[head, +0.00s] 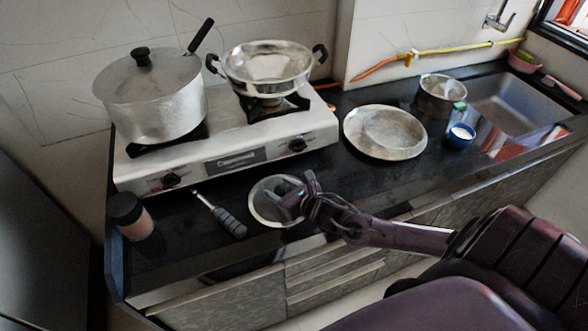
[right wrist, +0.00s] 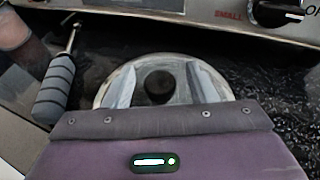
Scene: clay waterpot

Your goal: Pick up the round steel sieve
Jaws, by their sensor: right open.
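The open fingers of my right gripper (right wrist: 160,90) stand either side of that spot, with nothing held. Whether they touch the disc I cannot tell. My left gripper is not in view.
A grey-handled tool (head: 228,220) and a dark-lidded jar (head: 130,216) are left of the sieve. Behind is the stove (head: 235,155) with a lidded pot (head: 152,100) and a wok (head: 267,68).

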